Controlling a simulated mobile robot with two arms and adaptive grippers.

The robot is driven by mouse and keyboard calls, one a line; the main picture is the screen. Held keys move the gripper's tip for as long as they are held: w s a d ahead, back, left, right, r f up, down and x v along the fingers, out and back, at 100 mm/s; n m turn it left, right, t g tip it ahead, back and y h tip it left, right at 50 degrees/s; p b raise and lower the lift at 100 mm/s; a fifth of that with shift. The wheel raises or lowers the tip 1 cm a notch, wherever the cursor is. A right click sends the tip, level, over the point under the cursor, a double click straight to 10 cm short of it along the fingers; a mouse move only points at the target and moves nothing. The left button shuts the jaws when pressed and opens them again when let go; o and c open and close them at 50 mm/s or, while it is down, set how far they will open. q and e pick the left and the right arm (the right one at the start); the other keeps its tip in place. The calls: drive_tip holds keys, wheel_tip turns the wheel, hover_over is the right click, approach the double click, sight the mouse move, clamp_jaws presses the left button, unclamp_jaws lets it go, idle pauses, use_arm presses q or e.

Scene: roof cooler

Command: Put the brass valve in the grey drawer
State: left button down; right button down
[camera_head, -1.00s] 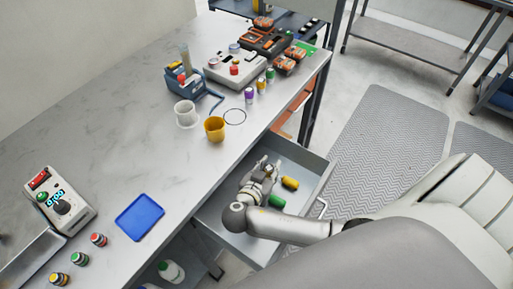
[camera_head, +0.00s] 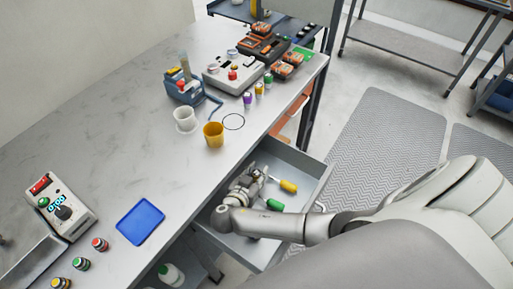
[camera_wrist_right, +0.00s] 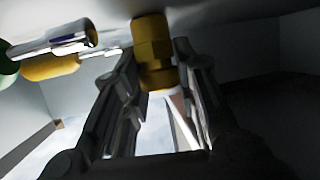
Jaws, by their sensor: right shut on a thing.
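The grey drawer (camera_head: 309,163) stands pulled out below the bench. My right gripper (camera_head: 257,173) is low inside the drawer area, its arm reaching in over the drawer's front side. In the right wrist view my right gripper (camera_wrist_right: 155,65) is shut on the brass valve (camera_wrist_right: 152,50), a yellow hex-sided piece between the fingertips. In the head view the valve is too small and covered to make out clearly. I cannot tell whether it touches the drawer floor. My left gripper is not in view.
In the drawer lie a yellow-handled tool (camera_head: 288,186) and a green-handled tool (camera_head: 274,204), close to my right gripper. On the bench are a yellow cup (camera_head: 214,135), a white cup (camera_head: 185,120) and a blue tray (camera_head: 140,221). The middle of the bench is clear.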

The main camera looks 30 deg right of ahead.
drive_tip(key=shift+f, duration=0.2)
drive_tip(key=c, duration=1.1)
unclamp_jaws()
drive_tip(key=shift+r, duration=0.1)
drive_tip(key=shift+c, duration=0.2)
drive_tip(key=b+v, duration=0.1)
drive_tip(key=v, duration=0.6)
drive_tip(key=shift+s+a+r, duration=0.1)
drive_tip(key=shift+a+r, duration=0.1)
